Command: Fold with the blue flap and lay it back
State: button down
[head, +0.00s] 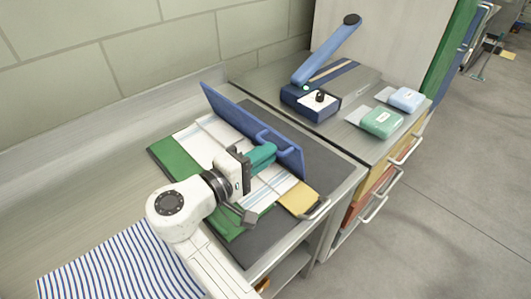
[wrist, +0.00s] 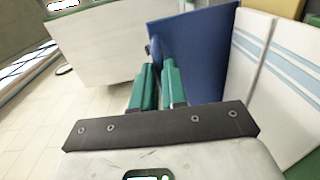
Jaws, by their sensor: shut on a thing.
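The blue flap (head: 240,118) stands raised, nearly upright, along the back right side of the folding board. It also fills the upper middle of the wrist view (wrist: 205,50). My gripper (head: 272,152), with teal fingers, is at the handle on the flap's near face and is shut on it. In the wrist view the fingers of my gripper (wrist: 158,72) end against the flap, and their hold on the handle is largely hidden. A white cloth with pale blue stripes (head: 197,146) lies flat on the board, partly hidden under my gripper and arm.
The board has a green flap (head: 176,159) at the left and a yellow flap (head: 299,198) at the right, both lying flat. A blue-striped cloth (head: 120,265) lies at the front left. A blue-armed press (head: 310,100) and green and blue packets (head: 382,122) stand on the cabinet behind.

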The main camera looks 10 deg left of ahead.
jog(key=shift+w+d+f, duration=0.1)
jog(key=shift+d+f, duration=0.15)
jog(key=shift+f, duration=0.25)
jog(key=shift+w+d+f, duration=0.1)
jog(key=shift+d+f, duration=0.1)
jog(key=shift+f, duration=0.25)
jog(key=c, duration=1.4)
grip_release()
jog(key=shift+w+d+f, duration=0.1)
jog(key=shift+w, duration=0.05)
jog(key=shift+o, duration=1.2)
jog(key=shift+r, duration=0.2)
jog(key=shift+a+r, duration=0.1)
jog(key=shift+a, duration=0.15)
jog(key=b+v, duration=0.1)
jog(key=v, duration=0.9)
jog(key=shift+s+a, duration=0.15)
jog(key=shift+s, duration=0.2)
jog(key=shift+r, duration=0.1)
